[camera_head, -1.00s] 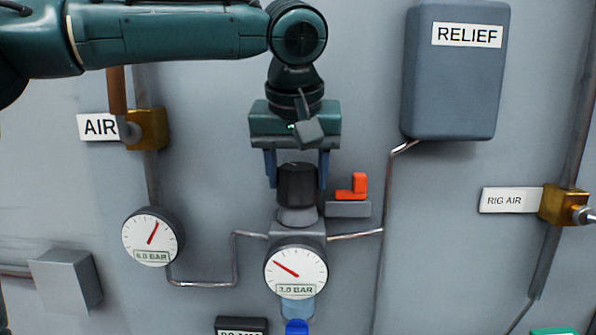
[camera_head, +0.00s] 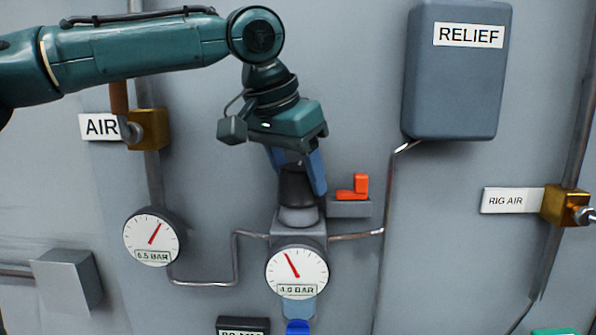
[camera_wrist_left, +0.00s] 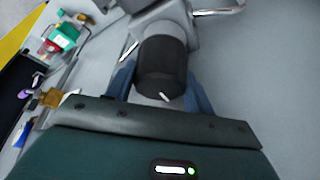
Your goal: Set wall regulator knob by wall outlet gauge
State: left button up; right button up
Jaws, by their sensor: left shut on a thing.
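The black regulator knob (camera_head: 297,186) sits on top of the grey regulator body on the wall; it also shows in the left wrist view (camera_wrist_left: 162,68) with a white mark on its end. My left gripper (camera_head: 300,180) comes down from above, turned about the knob, and its blue fingers are shut on the knob's sides. The outlet gauge (camera_head: 297,271) below the knob has a red needle pointing up and left, and its label reads about 4.0 BAR. The left gauge (camera_head: 153,237) reads about 6.5 BAR. My right gripper is not in view.
An orange-red latch (camera_head: 353,188) on a grey block stands close to the right of the knob. The RELIEF box (camera_head: 456,85) hangs at upper right. Brass valves sit beside the AIR sign (camera_head: 98,127) and the RIG AIR sign (camera_head: 511,200). Thin pipes run beside the regulator.

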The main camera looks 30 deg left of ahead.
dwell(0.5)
pick_arm(q)
jog(key=o, duration=1)
